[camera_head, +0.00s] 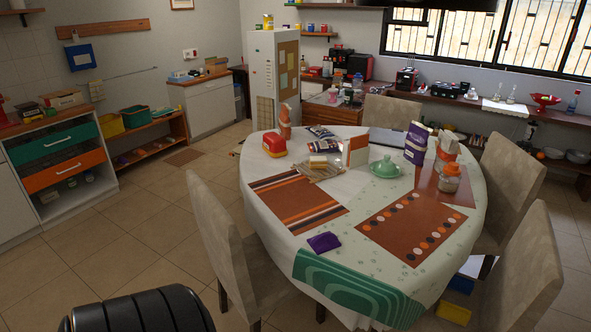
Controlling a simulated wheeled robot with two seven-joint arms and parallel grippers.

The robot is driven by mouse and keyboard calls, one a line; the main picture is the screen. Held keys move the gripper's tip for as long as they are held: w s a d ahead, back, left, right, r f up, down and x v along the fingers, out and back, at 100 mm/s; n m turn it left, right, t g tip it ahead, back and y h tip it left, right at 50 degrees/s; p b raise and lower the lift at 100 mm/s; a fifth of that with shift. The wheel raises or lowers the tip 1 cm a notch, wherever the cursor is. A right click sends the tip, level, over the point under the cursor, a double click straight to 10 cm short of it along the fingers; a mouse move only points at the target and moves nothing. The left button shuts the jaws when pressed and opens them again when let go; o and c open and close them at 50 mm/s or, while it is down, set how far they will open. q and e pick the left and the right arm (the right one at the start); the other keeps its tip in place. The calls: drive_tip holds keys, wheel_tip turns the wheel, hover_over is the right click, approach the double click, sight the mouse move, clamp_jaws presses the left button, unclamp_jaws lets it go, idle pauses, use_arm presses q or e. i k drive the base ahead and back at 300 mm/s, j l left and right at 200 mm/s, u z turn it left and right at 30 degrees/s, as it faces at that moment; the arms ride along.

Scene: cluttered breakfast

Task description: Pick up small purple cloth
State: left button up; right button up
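A small folded purple cloth (324,242) lies flat on the white tablecloth near the front edge of the table (270,233). It sits between the striped brown placemat (297,206) and the dotted brown placemat (413,229), just behind a green patterned cloth (354,286) that hangs over the table's front edge. Neither of my grippers shows in the head view.
Upholstered chairs stand around the table, with one (228,243) close at the front left and another (524,271) at the front right. Packages, a green dish (385,168) and a jar (449,178) crowd the table's far half. Open floor lies to the left.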

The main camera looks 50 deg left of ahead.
sight(325, 242)
drive_tip(key=u, duration=1.45)
